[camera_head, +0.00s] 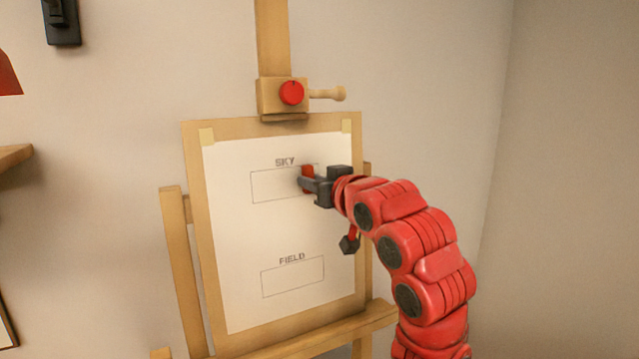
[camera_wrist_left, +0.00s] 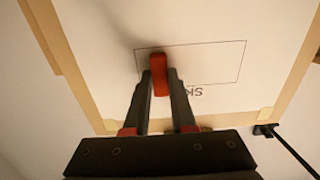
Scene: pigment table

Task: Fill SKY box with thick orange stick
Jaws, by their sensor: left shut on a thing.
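The SKY box (camera_head: 275,186) is a thin outlined rectangle on the upper half of the white sheet (camera_head: 235,235). The part of it that shows is blank, and its right end is hidden by my gripper. My left gripper (camera_head: 306,184) is shut on the orange-red stick (camera_head: 307,172) at the right end of this box. In the left wrist view the picture is turned over: the stick (camera_wrist_left: 160,76) stands between the fingers, over the left part of the box outline (camera_wrist_left: 215,62). I cannot tell whether its tip touches the paper. My right gripper is not in view.
The sheet is taped to a wooden board (camera_head: 193,150) on an easel with a red knob (camera_head: 291,93) above. The empty FIELD box (camera_head: 292,277) is lower on the sheet. A ledge (camera_head: 340,326) runs below the board. A black fixture (camera_head: 61,25) hangs on the wall.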

